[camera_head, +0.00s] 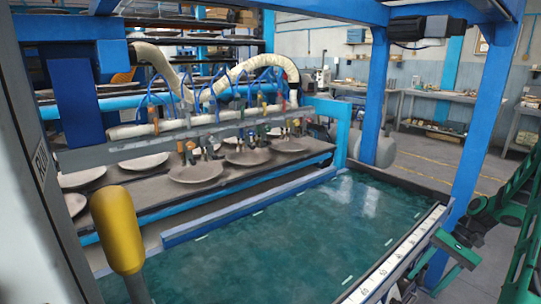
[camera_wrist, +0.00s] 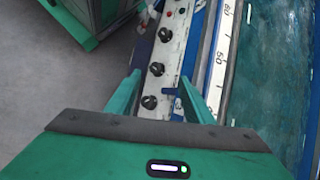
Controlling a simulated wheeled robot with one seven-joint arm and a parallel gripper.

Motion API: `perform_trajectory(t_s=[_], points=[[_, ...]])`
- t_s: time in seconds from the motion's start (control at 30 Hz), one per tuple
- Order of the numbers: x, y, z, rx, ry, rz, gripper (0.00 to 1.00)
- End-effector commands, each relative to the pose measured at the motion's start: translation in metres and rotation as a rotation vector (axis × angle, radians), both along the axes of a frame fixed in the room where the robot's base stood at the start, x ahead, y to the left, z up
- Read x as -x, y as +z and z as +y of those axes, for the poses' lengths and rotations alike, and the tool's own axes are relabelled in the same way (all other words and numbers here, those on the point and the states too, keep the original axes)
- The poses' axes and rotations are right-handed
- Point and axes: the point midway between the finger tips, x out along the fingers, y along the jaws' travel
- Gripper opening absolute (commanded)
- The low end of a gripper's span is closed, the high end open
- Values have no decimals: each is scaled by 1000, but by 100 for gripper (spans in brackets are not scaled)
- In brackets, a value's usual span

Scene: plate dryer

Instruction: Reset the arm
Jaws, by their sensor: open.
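My gripper (camera_wrist: 160,80) is seen from the wrist view with its two green fingers spread apart and nothing between them. The fingers point over a light control panel (camera_wrist: 168,45) with several black knobs and a red button. Whether the fingers touch the panel cannot be told. In the head view, green parts of my arm show at the right edge, beside the table's front right corner.
A blue-framed table with a wet green surface (camera_head: 290,235) has a white ruler (camera_head: 392,268) along its edge. A yellow-topped post (camera_head: 118,230) stands at the front left. Behind are plates (camera_head: 196,172) on a rack. A blue post (camera_head: 470,140) rises at the right.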

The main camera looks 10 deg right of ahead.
Motion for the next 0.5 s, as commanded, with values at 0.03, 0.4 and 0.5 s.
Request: perform_trajectory(t_s=[0.03,0.4,0.5], points=[[3,13,7,37,19,5,48],[43,89,52,273,129,18,48],[58,107,64,329,152,10,48]])
